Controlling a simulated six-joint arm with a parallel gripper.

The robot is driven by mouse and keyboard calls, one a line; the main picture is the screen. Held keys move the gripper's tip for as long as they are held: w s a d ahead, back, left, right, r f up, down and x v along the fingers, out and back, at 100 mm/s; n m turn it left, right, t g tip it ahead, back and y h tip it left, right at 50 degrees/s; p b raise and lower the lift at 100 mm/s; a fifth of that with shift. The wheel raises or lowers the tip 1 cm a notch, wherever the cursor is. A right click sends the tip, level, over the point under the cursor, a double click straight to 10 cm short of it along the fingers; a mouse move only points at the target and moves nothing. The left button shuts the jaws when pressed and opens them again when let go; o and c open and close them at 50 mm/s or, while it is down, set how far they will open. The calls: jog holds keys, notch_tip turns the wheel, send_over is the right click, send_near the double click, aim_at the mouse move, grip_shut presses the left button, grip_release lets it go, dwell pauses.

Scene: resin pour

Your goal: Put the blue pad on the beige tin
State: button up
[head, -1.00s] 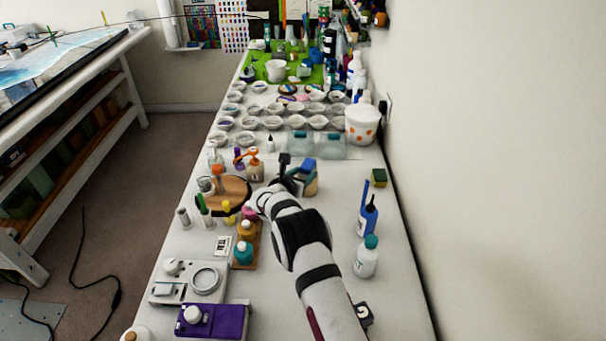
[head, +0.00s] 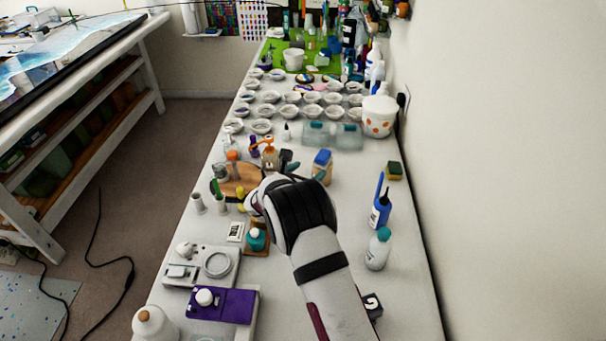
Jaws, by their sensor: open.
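The blue pad (head: 322,157) lies on top of the beige tin (head: 322,173), right of the middle of the table. The pad looks roughly level, and its exact seating is too small to tell. My gripper (head: 289,163) is just left of the tin and appears apart from it and from the pad. Only its dark tip shows past my arm, which hides the rest. It is open, and I see nothing held in it.
A sponge (head: 394,171) and a blue bottle (head: 380,210) are at the right. Table around the tin's right is clear.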

jog(key=s+d+r+m+g+h, duration=0.2)
jog(key=s+d+r+m+g, duration=0.3)
jog(key=s+d+m, duration=0.45)
jog(key=s+d+r+m+g+h, duration=0.1)
jog(key=s+d+r+m+g, duration=0.2)
jog(key=s+d+r+m, duration=0.65)
jog(key=s+f+m+g+y, duration=0.2)
jog(key=s+m+g, duration=0.3)
jog(key=s, duration=0.8)
jog(key=s+a+m+y, duration=0.4)
jog(key=s+m, duration=0.2)
jog(key=s, duration=0.2)
jog(key=s+a+f+m+y, duration=0.1)
jog(key=s+a+m+y, duration=0.3)
jog(key=s+m, duration=0.3)
jog(key=shift+s+a, duration=0.65)
jog(key=shift+s, duration=0.25)
